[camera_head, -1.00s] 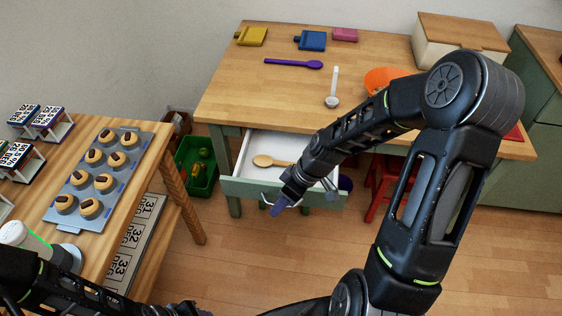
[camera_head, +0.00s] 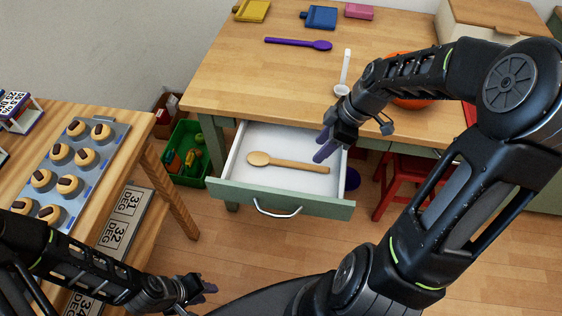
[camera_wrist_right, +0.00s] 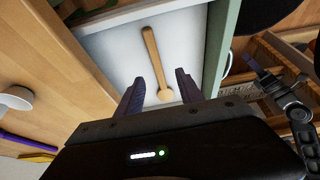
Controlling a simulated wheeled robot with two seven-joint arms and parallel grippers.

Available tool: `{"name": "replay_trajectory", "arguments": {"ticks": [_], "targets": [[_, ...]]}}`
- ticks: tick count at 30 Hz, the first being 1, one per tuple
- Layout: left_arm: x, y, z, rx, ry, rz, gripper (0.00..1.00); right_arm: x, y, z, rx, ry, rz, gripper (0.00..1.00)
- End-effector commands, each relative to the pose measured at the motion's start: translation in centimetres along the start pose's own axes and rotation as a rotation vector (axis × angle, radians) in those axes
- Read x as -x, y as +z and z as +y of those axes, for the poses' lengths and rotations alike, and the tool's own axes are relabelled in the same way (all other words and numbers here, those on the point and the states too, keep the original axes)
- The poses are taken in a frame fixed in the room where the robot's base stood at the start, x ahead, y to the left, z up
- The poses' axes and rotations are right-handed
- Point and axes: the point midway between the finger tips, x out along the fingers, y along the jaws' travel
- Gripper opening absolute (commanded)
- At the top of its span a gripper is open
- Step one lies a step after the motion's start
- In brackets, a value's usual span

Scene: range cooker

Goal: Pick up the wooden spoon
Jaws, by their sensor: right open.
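The wooden spoon (camera_head: 287,162) lies flat in the open white drawer (camera_head: 250,183), its bowl to the left and its handle to the right. My right gripper (camera_head: 323,147) is above the right side of the drawer, near the handle end. In the right wrist view the spoon (camera_wrist_right: 153,60) lies beyond my right gripper (camera_wrist_right: 158,97), whose two fingers are spread apart with nothing between them that they touch. My left gripper (camera_head: 203,290) is low in the head view, away from the drawer; its jaw state is unclear.
The wooden table (camera_head: 250,80) above the drawer holds a purple spoon (camera_head: 297,43), a white ladle (camera_head: 344,75) and an orange bowl (camera_head: 412,101). A red stool (camera_head: 405,185) is at right, a green crate (camera_head: 187,155) at left. A muffin tray (camera_head: 65,175) sits on the left table.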

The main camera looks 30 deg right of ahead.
Motion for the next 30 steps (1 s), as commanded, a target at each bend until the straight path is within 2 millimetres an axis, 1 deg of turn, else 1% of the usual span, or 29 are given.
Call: {"name": "replay_trajectory", "arguments": {"ticks": [1,4,15,17,21,24,30], "targets": [[-1.1,0.0,-0.4,0.0,0.0,0.0,0.32,-1.1,0.4,0.0,0.0,0.0,0.0,0.44],[-1.7,0.0,-0.7,-0.001,0.0,0.001,0.32,-1.7,0.7,0.0,0.0,0.0,0.0,0.44],[-1.6,0.0,-0.6,-0.001,0.0,0.001,0.32,-1.7,0.7,0.0,-0.001,0.0,0.0,0.44],[-1.6,0.0,-0.6,-0.001,0.0,0.001,0.32,-2.0,0.7,0.0,-0.001,-0.001,0.0,0.44],[-1.8,0.0,-0.7,-0.001,0.0,0.001,0.32,-3.5,0.7,0.0,-0.001,-0.003,0.0,0.44],[-1.9,0.0,-0.7,-0.001,0.0,0.001,0.32,-4.2,0.6,0.0,-0.001,-0.002,0.0,0.44],[-1.9,0.0,-0.7,-0.001,0.0,0.001,0.32,-4.2,0.6,0.0,-0.001,0.0,0.0,0.44]]}}
